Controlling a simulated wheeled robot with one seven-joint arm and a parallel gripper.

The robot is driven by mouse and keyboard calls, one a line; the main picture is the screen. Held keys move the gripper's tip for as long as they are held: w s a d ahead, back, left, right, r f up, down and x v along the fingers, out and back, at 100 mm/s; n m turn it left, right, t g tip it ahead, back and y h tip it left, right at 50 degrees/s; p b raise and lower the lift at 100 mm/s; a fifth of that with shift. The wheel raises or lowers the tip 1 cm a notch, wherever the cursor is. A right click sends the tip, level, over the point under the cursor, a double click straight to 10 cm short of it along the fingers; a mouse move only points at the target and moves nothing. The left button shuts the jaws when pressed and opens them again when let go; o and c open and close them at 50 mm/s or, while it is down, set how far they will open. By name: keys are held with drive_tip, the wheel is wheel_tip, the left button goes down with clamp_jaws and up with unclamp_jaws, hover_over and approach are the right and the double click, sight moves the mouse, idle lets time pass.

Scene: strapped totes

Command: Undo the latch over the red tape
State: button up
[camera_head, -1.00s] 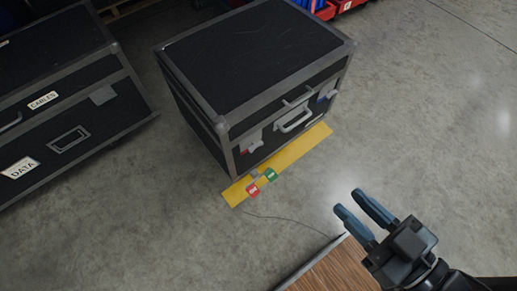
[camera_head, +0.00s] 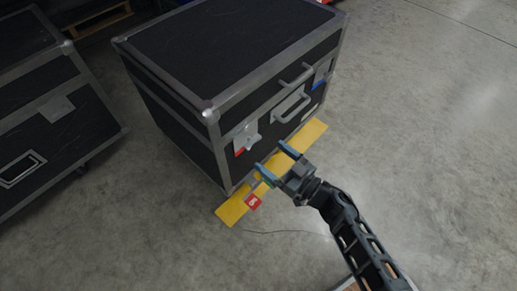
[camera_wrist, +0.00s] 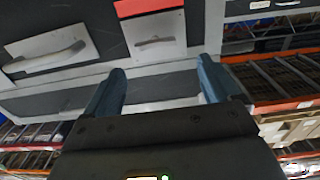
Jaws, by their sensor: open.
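The black case (camera_head: 235,55) with grey metal edges stands on the floor. On its front, the grey latch (camera_head: 246,135) sits at the left over red tape (camera_head: 239,152). My gripper (camera_head: 270,157) is open and empty, in front of the case and a little below and right of that latch in the head view. In the wrist view, which looks upside down, the latch plate (camera_wrist: 155,35) and red tape (camera_wrist: 148,7) appear beyond the gap between the two blue fingers. I see no contact with the latch, which looks closed.
A carry handle (camera_head: 291,104) sits right of the latch, and a second latch over blue tape (camera_head: 320,76) is farther right. A yellow floor strip (camera_head: 233,209) with a red tag (camera_head: 252,202) runs along the case front. Another black case (camera_head: 40,125) stands left.

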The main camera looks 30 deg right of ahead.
sight(256, 144)
drive_tip(key=b+x, duration=0.1)
drive_tip(key=x, duration=0.1)
drive_tip(key=b+x, duration=0.1)
drive_tip(key=x, duration=0.5)
drive_tip(key=shift+w+d+f+b, duration=0.15)
drive_tip(key=shift+w+f+b, duration=0.15)
drive_tip(key=shift+f+b, duration=0.1)
drive_tip(key=shift+c, duration=0.2)
drive_tip(key=c, duration=1)
